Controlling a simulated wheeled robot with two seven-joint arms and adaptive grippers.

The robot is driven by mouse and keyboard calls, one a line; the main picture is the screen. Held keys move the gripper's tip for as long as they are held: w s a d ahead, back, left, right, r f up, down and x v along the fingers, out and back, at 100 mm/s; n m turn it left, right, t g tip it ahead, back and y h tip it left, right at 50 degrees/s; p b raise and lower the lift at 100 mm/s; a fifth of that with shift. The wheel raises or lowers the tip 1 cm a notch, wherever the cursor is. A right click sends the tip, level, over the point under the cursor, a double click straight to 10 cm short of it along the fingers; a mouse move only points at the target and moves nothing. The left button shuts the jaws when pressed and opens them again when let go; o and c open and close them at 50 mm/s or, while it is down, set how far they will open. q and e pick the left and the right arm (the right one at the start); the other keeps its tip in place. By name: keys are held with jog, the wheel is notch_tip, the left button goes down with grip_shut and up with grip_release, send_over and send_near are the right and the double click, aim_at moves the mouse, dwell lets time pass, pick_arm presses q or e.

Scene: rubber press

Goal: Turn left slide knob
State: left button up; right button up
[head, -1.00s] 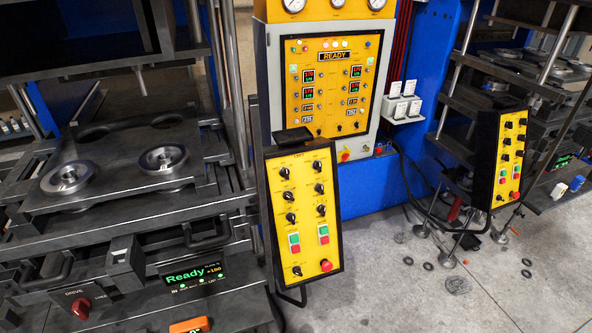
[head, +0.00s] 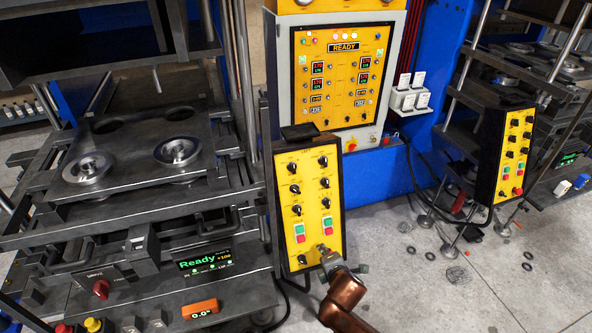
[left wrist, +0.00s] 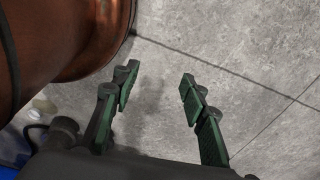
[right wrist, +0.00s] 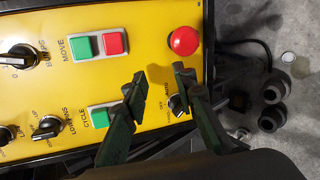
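The yellow control panel (head: 315,185) stands in the middle of the head view, with several black knobs, green and red buttons. Its lowest left black knob (head: 302,259) also shows in the right wrist view (right wrist: 178,104), between the fingers and closer to the right one. I cannot read which knob is the slide knob. My right gripper (head: 327,254) is in front of the panel's lower part, hiding the red stop button there. In the right wrist view the right gripper (right wrist: 155,82) is open and empty. My left gripper (left wrist: 157,82) is open and empty over the floor.
The press (head: 135,165) with two metal rings stands left of the panel. A yellow cabinet face (head: 338,80) is behind it. Another knob panel (head: 515,155) stands at the right. Grey floor (head: 460,310) with small black rings lies open at lower right.

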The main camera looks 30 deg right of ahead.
jog(key=w+a+r+n+t, duration=0.1)
jog(key=w+r+n+t, duration=0.35)
jog(key=r+n, duration=0.8)
jog(key=n+t, duration=0.3)
jog(key=n, duration=0.1)
send_near(294, 166)
jog(key=shift+h, duration=0.3)
jog(key=p+x, duration=0.1)
jog(key=x, duration=0.5)
jog(key=shift+w, duration=0.3)
pick_arm(q)
jog(key=shift+s+r, duration=0.3)
jog(key=shift+r, duration=0.35)
pick_arm(e)
jog(key=shift+x, duration=0.8)
jog(key=shift+c, duration=0.2)
grip_shut()
